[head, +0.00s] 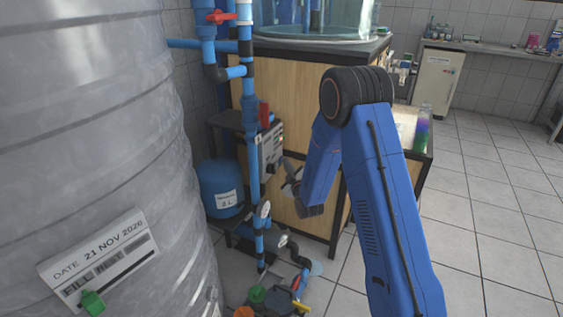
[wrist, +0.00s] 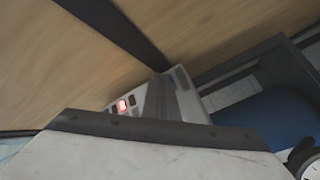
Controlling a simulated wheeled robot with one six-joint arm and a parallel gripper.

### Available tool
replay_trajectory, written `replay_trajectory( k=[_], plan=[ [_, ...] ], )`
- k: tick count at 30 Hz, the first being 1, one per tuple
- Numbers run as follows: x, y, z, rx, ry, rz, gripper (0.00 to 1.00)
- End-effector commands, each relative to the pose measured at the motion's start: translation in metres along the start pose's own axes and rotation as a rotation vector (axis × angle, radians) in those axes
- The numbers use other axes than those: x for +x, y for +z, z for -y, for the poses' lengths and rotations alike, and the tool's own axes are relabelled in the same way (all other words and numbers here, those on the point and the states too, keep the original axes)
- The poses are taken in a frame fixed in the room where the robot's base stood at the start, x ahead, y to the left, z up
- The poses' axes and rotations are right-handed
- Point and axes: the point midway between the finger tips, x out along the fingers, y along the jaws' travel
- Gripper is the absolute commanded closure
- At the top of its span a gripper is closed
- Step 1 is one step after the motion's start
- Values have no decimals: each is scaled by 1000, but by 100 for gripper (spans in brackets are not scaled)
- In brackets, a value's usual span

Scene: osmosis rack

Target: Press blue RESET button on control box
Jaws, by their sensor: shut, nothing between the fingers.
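The control box (head: 270,147) is a grey panel mounted beside the blue vertical pipe in the head view. I cannot make out the blue RESET button in either view. My gripper (head: 288,180) is shut and empty, just below and right of the box in the head view. Whether it touches the box is unclear. A pale surface with a dark edge hides the lower part of the wrist view.
Blue pipes (head: 253,180) with a gauge run down beside the box. A blue pressure tank (head: 221,188) stands behind them. A large grey tank (head: 90,130) fills the left. A wooden cabinet (head: 290,75) stands behind my arm. Tiled floor (head: 490,205) is clear at right.

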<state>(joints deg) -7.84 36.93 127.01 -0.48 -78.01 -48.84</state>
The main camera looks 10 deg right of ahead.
Motion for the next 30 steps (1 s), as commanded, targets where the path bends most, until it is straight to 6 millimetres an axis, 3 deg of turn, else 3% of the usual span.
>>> replay_trajectory(
  k=[16, 30],
  plan=[
    [1, -1, 1, 0, 0, 0, 100],
    [-10, 7, -7, 0, 0, 0, 100]
  ],
)
